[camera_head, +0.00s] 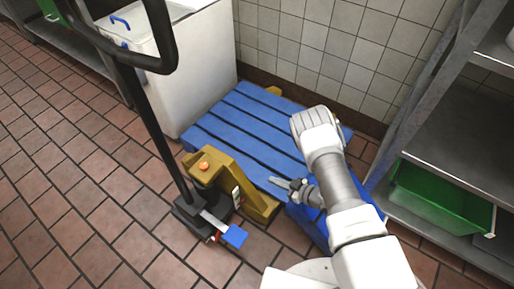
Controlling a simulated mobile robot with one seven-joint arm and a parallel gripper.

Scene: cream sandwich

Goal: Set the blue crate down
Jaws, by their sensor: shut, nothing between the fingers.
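The blue crate (309,224) is at the lower right of the pallet, largely hidden behind my arm. Parts of it show on both sides of the arm. I cannot tell whether it rests on the floor or on the pallet's edge. My gripper (274,181) is shut and empty, with its fingers pointing left over the near right part of the blue slatted pallet (238,127). It is just left of the crate's upper edge in the picture. I cannot tell if it touches the crate.
A yellow pallet jack (231,178) with a black handle stands at the pallet's near side. A white bin (190,70) is at the back left. A metal shelf (465,135) with a green crate (440,199) stands on the right. Tiled floor is clear at lower left.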

